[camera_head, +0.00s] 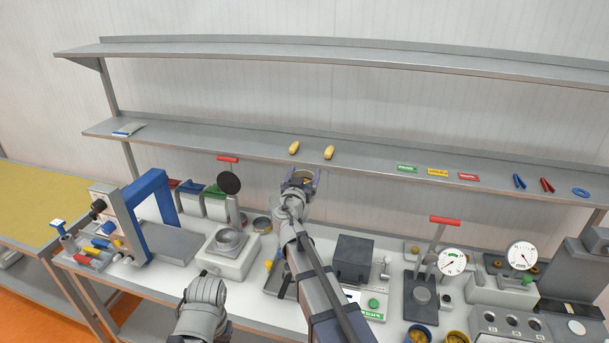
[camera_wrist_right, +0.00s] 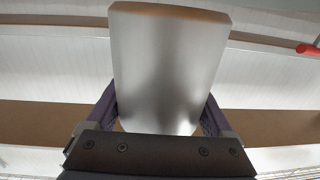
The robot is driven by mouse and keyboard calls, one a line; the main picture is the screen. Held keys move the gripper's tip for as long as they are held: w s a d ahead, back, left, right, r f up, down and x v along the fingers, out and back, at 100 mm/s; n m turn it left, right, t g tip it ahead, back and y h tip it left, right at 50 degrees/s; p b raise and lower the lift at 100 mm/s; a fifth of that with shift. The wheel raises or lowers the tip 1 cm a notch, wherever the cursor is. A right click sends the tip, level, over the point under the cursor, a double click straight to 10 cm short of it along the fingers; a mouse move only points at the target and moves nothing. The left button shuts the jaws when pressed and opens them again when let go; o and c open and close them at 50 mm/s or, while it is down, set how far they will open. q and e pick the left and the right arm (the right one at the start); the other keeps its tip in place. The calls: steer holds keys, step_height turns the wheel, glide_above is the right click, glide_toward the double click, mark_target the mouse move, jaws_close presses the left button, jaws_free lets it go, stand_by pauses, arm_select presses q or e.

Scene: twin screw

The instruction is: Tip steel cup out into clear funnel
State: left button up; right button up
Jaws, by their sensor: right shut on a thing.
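My right gripper (camera_head: 302,181) is raised above the back of the bench, in front of the middle shelf. It is shut on the steel cup (camera_head: 303,174), which shows something yellowish inside its mouth. In the right wrist view the cup's smooth steel wall (camera_wrist_right: 168,70) fills the middle, between the purple fingers of the gripper (camera_wrist_right: 160,115). I cannot make out a clear funnel for certain in either view. A grey link of my left arm shows at the bottom of the head view, but its gripper does not show.
A pale machine with a round metal bowl (camera_head: 229,240) stands left of my right arm. A blue-framed device (camera_head: 150,215) is further left. A dark box (camera_head: 354,259), a red-handled press (camera_head: 425,270) and dial gauges stand to the right. The middle shelf (camera_head: 220,140) runs behind the cup.

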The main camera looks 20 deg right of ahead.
steer(key=shift+r, duration=0.15)
steer(key=shift+r+n+p, duration=0.35)
steer(key=shift+n+p, duration=0.25)
steer(key=shift+n, duration=0.1)
steer(key=shift+d+r+n+p, duration=0.1)
steer(key=shift+r+n+p, duration=0.25)
steer(key=shift+n+p, duration=0.55)
steer(key=shift+f+n+g, duration=0.15)
steer(key=shift+n+g, duration=0.45)
steer(key=shift+n, duration=1.6)
steer(key=shift+w, duration=0.1)
steer(key=shift+a+n, duration=0.2)
steer(key=shift+n, duration=0.1)
steer(key=shift+w+a+f+n, duration=0.1)
steer(key=shift+f+n, duration=0.1)
steer(key=shift+n, duration=0.6)
